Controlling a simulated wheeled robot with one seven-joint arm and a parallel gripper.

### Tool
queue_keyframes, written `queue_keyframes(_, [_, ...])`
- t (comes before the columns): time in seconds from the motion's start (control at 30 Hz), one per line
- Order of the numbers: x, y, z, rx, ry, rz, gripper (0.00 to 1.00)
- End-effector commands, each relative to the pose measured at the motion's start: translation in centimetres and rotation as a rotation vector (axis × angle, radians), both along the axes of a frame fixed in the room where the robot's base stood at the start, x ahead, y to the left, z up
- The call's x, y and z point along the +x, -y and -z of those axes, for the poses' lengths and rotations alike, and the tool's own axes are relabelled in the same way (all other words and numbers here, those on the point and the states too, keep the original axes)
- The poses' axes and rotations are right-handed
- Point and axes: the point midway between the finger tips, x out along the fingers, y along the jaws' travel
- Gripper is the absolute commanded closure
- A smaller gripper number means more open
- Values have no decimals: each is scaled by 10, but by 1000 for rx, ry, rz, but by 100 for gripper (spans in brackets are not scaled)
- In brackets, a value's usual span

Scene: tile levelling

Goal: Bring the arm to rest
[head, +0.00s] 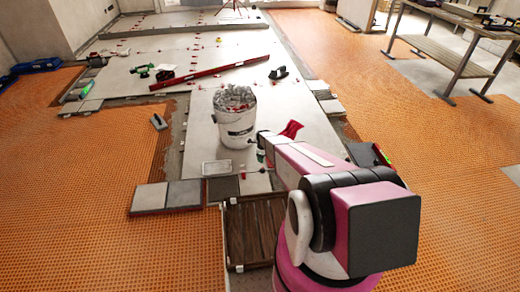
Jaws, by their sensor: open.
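My arm, pink with dark joints, reaches from the lower right toward the middle of the floor. My gripper (262,146) is at its far end, small and partly hidden by the arm. It is open, just right of a white bucket (236,128) filled with grey pieces. I cannot tell whether it touches the bucket. A small red item (291,130) shows just beyond the arm; what it is I cannot tell.
Large pale tiles (205,78) cover the middle floor, with orange matting (65,190) on both sides. A red level (210,73) lies behind the bucket. A workbench (452,55) stands at the right.

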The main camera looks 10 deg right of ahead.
Motion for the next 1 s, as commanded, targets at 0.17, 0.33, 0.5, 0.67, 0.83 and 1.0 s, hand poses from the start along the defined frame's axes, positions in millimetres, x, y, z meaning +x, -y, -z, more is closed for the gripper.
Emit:
queue_keyframes(0.17, [-1,0,-1,0,0,-4,42])
queue_keyframes(0.33, [-18,0,-32,0,2,-111,42])
queue_keyframes(0.5, [-59,0,-101,-1,5,-394,42])
queue_keyframes(0.67, [-106,0,-170,-2,5,-716,42])
queue_keyframes(0.83, [-159,0,-239,-3,5,-1067,42])
queue_keyframes(1.0, [-217,1,-302,-5,6,-1417,42])
